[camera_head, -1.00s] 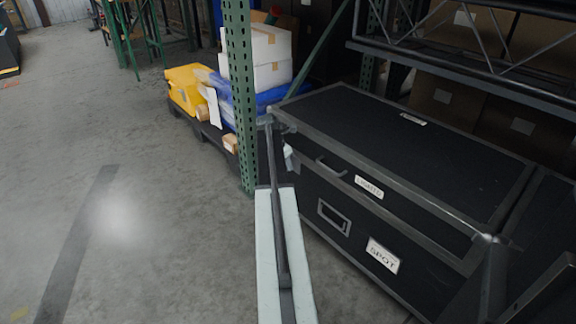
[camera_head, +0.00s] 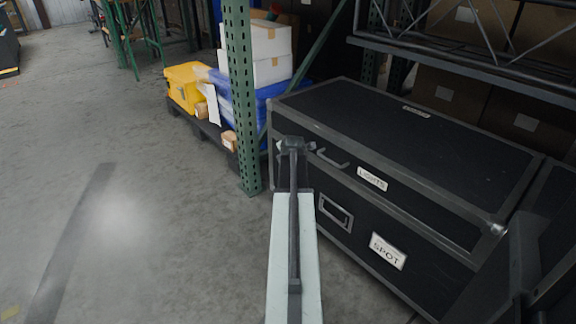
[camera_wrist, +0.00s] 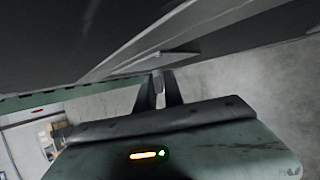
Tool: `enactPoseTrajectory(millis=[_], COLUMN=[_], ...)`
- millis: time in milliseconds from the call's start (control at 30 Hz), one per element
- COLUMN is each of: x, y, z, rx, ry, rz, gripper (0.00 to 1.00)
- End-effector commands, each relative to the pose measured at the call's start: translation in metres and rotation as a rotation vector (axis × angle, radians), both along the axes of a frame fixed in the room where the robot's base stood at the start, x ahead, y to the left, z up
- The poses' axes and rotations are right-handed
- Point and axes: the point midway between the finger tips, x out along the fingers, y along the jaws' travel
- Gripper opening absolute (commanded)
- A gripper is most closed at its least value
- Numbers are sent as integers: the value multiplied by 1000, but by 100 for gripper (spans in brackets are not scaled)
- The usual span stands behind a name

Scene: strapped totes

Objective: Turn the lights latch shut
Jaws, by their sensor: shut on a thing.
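A black case with grey metal edging (camera_head: 400,130) stands at the right in the head view. Its lid looks down, with a LIGHTS label (camera_head: 372,179) on the upper front and a SPOT label (camera_head: 388,251) below. My gripper (camera_head: 297,145) is at the left part of the case's front, left of the handle (camera_head: 332,160). In the wrist view my gripper's fingers (camera_wrist: 158,90) are closed around a small grey piece, the lights latch (camera_wrist: 158,80), just under the case's metal edge. Most of the latch is hidden by the fingers; its turn angle cannot be told.
A green rack post (camera_head: 242,100) stands just left of the case. Behind it a pallet holds a yellow bin (camera_head: 188,86) and white boxes (camera_head: 257,55). A dark metal truss (camera_head: 460,50) hangs over the case's back. The floor at the left is clear.

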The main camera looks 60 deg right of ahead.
Motion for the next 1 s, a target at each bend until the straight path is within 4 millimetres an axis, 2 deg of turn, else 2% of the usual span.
enactPoseTrajectory(millis=[33, 500, 1000], x=[-6, -7, -7], y=[5, 2, 0], z=[-12, -10, -4], rx=[-3, -116, -154], ry=[-32, -361, -468], rz=[-3, -1, -2], gripper=[0, 0, 0])
